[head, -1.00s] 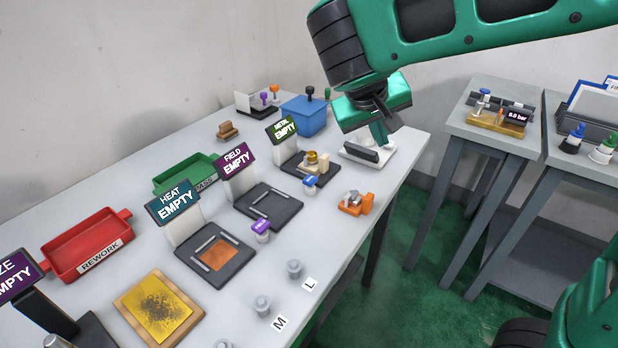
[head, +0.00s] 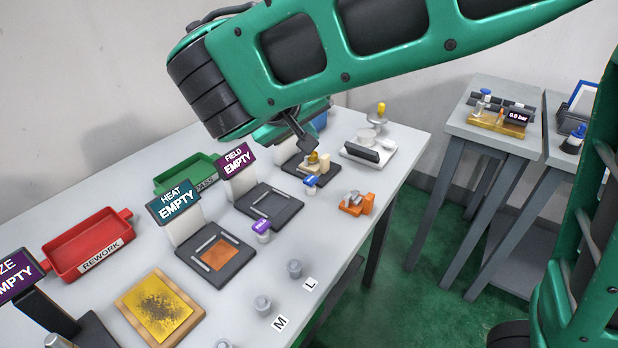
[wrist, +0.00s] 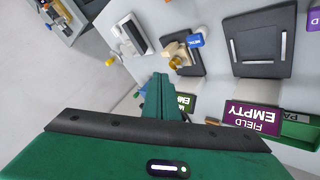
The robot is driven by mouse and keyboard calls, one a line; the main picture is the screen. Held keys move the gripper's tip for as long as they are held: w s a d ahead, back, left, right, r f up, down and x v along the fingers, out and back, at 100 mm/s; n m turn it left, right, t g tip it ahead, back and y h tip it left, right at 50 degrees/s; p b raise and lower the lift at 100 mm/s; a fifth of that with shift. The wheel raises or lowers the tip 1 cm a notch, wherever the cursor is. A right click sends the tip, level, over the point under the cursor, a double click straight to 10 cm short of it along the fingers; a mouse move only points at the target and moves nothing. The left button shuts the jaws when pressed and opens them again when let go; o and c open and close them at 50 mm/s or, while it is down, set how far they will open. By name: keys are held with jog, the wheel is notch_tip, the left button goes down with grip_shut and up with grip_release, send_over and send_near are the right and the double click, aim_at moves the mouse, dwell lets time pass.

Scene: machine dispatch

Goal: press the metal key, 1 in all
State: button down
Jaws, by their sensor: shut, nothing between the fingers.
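The metal key is a small knob with a blue label (head: 311,183), at the front edge of the metal station's dark plate (head: 325,174). In the wrist view the key's blue label (wrist: 195,40) lies above and right of my fingertips. My gripper (wrist: 158,80) is shut and empty, with its fingers over the table side near the metal sign (wrist: 186,102). Fingers and key are apart in the picture; the height gap is unclear. In the head view my arm covers most of the gripper and the metal sign.
A brass and cream fixture (head: 314,163) stands on the metal plate, close to the key. The field plate (head: 270,203) with its purple key (head: 262,228) lies to the left. A white device (head: 368,148) is to the right, an orange holder (head: 356,203) in front.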

aim_at(309, 182)
jog(key=shift+f, duration=4)
jog(key=shift+f, duration=0.1)
jog(key=shift+s+f, duration=0.15)
jog(key=shift+f, duration=0.1)
jog(key=shift+f, duration=0.6)
jog(key=shift+r, duration=1)
jog(key=shift+r, duration=0.15)
jog(key=shift+r, duration=2.4)
